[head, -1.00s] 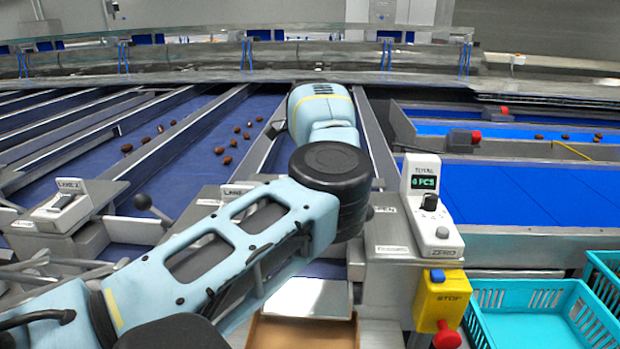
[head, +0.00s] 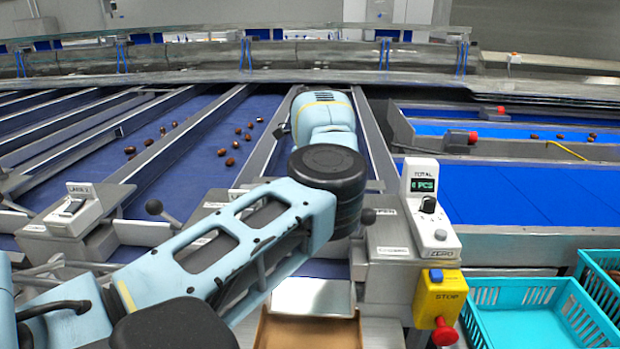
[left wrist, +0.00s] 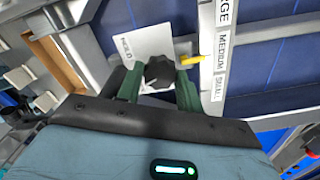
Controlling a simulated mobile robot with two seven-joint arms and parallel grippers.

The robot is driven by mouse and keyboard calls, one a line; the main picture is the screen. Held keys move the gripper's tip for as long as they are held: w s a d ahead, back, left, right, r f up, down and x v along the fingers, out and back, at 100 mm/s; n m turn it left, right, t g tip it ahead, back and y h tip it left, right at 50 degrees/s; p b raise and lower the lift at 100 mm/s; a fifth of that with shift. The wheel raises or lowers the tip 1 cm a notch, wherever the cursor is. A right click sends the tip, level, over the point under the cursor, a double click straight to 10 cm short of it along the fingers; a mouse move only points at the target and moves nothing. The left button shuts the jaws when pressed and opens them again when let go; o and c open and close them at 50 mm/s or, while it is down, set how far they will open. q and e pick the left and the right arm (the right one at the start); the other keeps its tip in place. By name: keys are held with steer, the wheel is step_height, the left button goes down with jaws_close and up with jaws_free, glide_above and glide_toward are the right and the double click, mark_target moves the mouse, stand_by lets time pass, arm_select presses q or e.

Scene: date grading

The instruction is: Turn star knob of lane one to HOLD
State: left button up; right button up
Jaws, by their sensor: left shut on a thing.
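The black star knob (left wrist: 159,73) is in the left wrist view, in front of a pale plate (left wrist: 141,47) lettered HOLD. My left gripper (left wrist: 159,84) has its green fingers on both sides of the knob and is shut on it. A yellow pointer (left wrist: 192,60) sticks out to the right of the knob, towards a strip (left wrist: 220,52) marked MEDIUM and SMALL. In the head view my left arm crosses the middle and hides the knob and my gripper. My right gripper is not in view.
A white counter box (head: 431,215) and a yellow stop box (head: 440,300) with a red button stand right of my arm. Turquoise crates (head: 535,335) are at the lower right. Blue belts with dates lie behind. A lane 2 switch box (head: 72,212) stands at left.

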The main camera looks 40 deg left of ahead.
arm_select(q)
steer(key=m, duration=0.1)
steer(key=m+p, duration=0.1)
steer(key=m, duration=0.1)
steer(key=shift+r+m, duration=0.2)
steer(key=shift+m, duration=0.1)
steer(key=m+p, duration=0.1)
steer(key=m, duration=0.1)
steer(key=shift+m, duration=0.4)
steer(key=m+p, duration=0.1)
steer(key=m, duration=0.3)
steer(key=shift+m, duration=0.4)
steer(key=shift+f+m, duration=0.15)
steer(key=shift+m, duration=0.55)
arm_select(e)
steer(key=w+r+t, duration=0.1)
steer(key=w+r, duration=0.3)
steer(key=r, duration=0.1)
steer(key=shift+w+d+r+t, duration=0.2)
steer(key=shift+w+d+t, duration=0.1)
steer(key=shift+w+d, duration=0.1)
arm_select(q)
steer(key=shift+p, duration=0.3)
steer(key=o, duration=0.7)
